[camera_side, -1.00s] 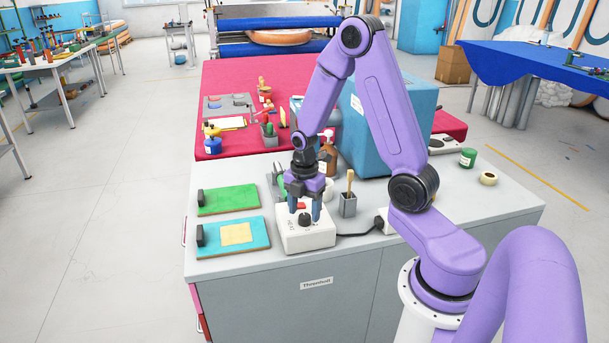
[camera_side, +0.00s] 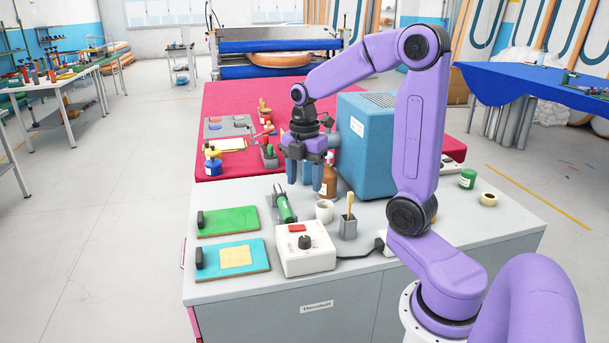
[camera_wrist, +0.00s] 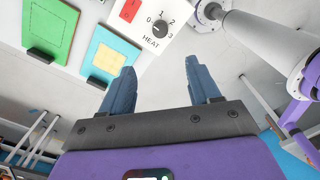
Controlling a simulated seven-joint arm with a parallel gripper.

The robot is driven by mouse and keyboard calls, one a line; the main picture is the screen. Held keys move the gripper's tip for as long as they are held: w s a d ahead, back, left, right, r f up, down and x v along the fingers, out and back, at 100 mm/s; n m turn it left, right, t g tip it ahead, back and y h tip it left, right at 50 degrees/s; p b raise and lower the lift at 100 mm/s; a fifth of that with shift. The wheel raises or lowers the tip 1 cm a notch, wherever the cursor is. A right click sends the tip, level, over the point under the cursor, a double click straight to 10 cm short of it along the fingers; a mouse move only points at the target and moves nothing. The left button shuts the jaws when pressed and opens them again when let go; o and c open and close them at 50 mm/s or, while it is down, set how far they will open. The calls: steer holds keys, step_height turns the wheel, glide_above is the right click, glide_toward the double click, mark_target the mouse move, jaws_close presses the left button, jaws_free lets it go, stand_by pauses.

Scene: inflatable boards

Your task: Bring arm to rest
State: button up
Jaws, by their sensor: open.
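My gripper (camera_side: 305,174) hangs fingers down in the air above the back part of the grey cabinet top, in front of the blue box. Its two blue fingers are apart with nothing between them; they also show spread in the wrist view (camera_wrist: 160,88). The white heat control box (camera_side: 305,250) stands near the cabinet's front edge, apart from my gripper, with a black knob (camera_side: 305,242) and a red switch (camera_side: 297,228). In the wrist view the box shows at the top, its knob (camera_wrist: 160,28) beside marks 0 to 3.
A green board (camera_side: 227,221) and a blue board with a yellow patch (camera_side: 236,258) lie at left. A green-handled tool (camera_side: 285,207), white cup (camera_side: 324,211), grey holder with a brush (camera_side: 348,227) and brown bottle (camera_side: 329,182) stand near. The blue box (camera_side: 368,150) is close behind.

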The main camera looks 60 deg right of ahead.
steer(key=shift+r, duration=0.25)
steer(key=s+a+f+m, duration=0.1)
steer(key=s+a, duration=0.2)
steer(key=a, duration=0.3)
steer(key=s+a+m, duration=0.1)
steer(key=s+a, duration=0.3)
steer(key=a, duration=0.3)
steer(key=s+a+f+m, duration=0.1)
steer(key=s+a, duration=0.1)
steer(key=s, duration=0.5)
steer(key=s+a+f+m, duration=0.1)
steer(key=s+a+m, duration=0.1)
steer(key=s, duration=0.4)
steer(key=shift+s+a+f+m, duration=0.15)
steer(key=shift+s+a+m, duration=0.2)
steer(key=shift+a, duration=0.1)
